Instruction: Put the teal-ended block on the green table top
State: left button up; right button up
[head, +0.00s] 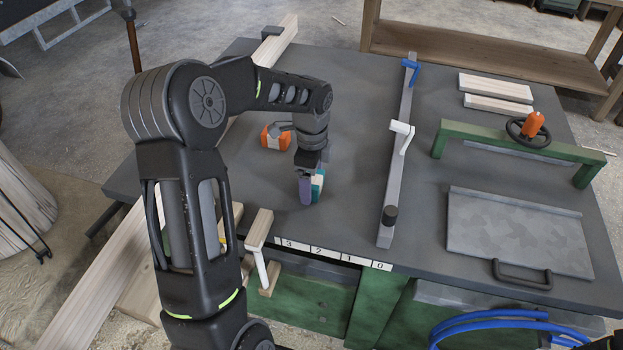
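The teal-ended block (319,184) shows only in part, as a teal and pale strip beside my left gripper's near finger. My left gripper (311,190) points down at the left part of the work table, with a purple-grey finger against or just in front of the block. The other finger is hidden, so I cannot tell whether it grips the block, or whether the block touches the surface. The table top (340,100) is dark grey over a green base (375,305). My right gripper is not in view.
An orange-ended block (275,138) lies just behind and left of my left gripper. A grey fence bar (399,165) with blue and white levers crosses the top. A green frame (480,146) with a handwheel, a metal plate (515,232) and pale planks (495,88) occupy the right.

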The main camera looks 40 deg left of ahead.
pick_arm(q)
jog(key=shift+o, duration=0.4)
jog(key=shift+r, duration=0.1)
jog(key=shift+r, duration=0.2)
notch_tip(320, 180, up, 12)
jog(key=shift+f, duration=0.15)
dwell(1.6)
